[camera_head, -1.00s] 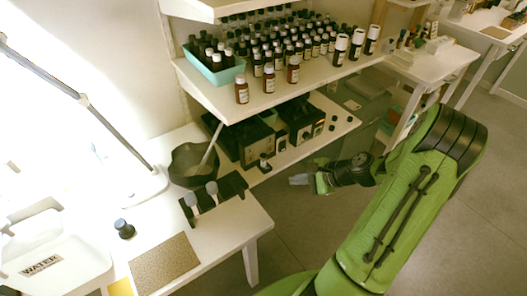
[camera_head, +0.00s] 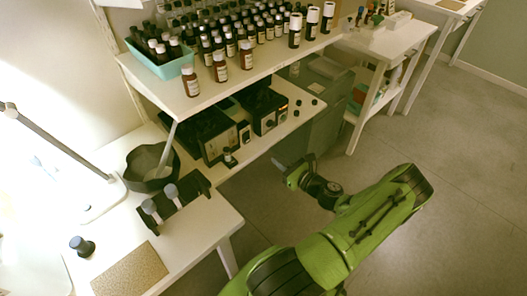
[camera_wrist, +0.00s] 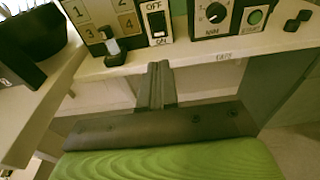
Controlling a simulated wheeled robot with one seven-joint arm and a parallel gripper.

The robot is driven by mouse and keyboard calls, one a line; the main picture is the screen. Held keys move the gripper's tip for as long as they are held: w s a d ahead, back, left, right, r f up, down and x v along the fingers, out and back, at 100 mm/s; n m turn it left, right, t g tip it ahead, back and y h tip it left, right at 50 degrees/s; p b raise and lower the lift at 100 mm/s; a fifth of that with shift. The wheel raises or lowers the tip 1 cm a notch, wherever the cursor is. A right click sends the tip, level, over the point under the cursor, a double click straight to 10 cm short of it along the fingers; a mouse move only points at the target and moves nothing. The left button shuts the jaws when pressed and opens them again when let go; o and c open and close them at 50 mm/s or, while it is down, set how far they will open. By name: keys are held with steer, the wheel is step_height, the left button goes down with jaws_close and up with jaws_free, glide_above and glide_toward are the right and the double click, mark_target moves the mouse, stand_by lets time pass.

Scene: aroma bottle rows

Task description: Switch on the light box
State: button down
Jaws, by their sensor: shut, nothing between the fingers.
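A panel with an OFF/ON rocker switch (camera_wrist: 157,24) shows at the top of the wrist view, beside a panel numbered 1 to 4 (camera_wrist: 97,14). In the head view, dark boxes stand on the lower shelf, one on the left (camera_head: 209,137) and one on the right (camera_head: 264,110). No label that I can read names the light box. My gripper (camera_wrist: 157,70) is shut and empty, its fingers pointing at the shelf edge just below the switch. In the head view my gripper (camera_head: 290,172) is in front of the lower shelf, its fingers partly hidden.
A small bottle (camera_wrist: 112,46) stands before the numbered panel. A knob (camera_wrist: 215,13) and a green button (camera_wrist: 256,17) are right of the switch. Brown bottles (camera_head: 190,80) and a teal tray (camera_head: 150,62) crowd the upper shelf.

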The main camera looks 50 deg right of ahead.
mark_target(248, 141)
steer(key=w+b, duration=0.1)
steer(key=w, duration=0.3)
steer(key=w+d+f+b, duration=0.1)
steer(key=w, duration=0.3)
steer(key=w+b, duration=0.1)
steer(key=w, duration=0.3)
steer(key=shift+w+d+f, duration=0.2)
steer(key=shift+w+f, duration=0.2)
